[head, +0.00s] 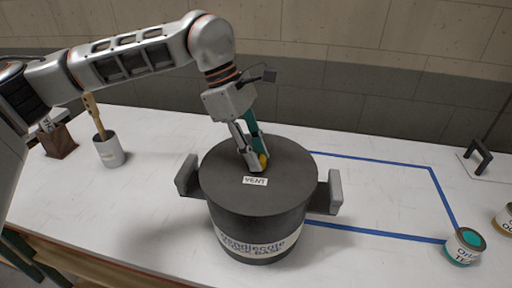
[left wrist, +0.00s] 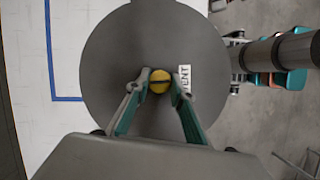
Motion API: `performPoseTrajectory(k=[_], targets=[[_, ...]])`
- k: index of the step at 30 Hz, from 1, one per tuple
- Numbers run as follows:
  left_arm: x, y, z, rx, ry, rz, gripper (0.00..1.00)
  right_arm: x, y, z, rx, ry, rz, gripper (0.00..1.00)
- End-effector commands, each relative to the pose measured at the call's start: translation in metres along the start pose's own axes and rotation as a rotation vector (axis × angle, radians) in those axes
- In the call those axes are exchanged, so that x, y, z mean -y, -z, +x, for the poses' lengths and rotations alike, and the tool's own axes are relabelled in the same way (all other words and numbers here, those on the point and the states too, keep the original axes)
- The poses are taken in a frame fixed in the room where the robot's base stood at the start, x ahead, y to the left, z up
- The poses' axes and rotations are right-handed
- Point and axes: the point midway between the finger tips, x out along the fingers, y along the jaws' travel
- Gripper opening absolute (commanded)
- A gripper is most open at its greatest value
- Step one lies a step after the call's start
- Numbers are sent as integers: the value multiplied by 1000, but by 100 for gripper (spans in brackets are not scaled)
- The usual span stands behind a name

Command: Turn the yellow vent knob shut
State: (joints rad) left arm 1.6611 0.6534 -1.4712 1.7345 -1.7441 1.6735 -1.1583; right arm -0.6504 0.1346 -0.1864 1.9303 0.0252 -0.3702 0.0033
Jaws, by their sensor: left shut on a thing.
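The yellow vent knob (left wrist: 160,81) sits on the dark lid of a large pot (head: 285,208), near a white VENT label (head: 255,181). The knob has a dark slot or bar across it in the left wrist view. My left gripper (head: 256,164) reaches down from above, and its two fingers close on the knob from either side. In the head view the fingers hide most of the knob, leaving a small yellow part (head: 263,160) showing. The pot stands upright on the white table. My right gripper is not in the head view.
Blue tape (head: 375,159) marks a rectangle on the white table (head: 380,196). Side handles (head: 335,190) stick out from the pot. A teal-topped can (head: 464,247) stands at the right. A grey cup (head: 109,151) holding a wooden-handled tool stands at the left.

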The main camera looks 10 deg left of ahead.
Motion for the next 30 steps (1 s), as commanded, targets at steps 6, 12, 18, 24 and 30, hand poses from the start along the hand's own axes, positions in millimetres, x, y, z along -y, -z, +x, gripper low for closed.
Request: performPoseTrajectory(k=[6, 12, 18, 24, 30], targets=[[0, -2, -2, 2, 11, 33, 1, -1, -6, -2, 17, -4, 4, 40], [0, -1, -1, 2, 12, 37, 1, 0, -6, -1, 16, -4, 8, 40], [0, -1, -1, 2, 12, 36, 25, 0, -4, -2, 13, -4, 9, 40], [0, -1, -1, 1, 13, 35, 39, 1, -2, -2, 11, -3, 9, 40], [0, -1, -1, 0, 13, 34, 39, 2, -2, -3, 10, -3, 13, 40]])
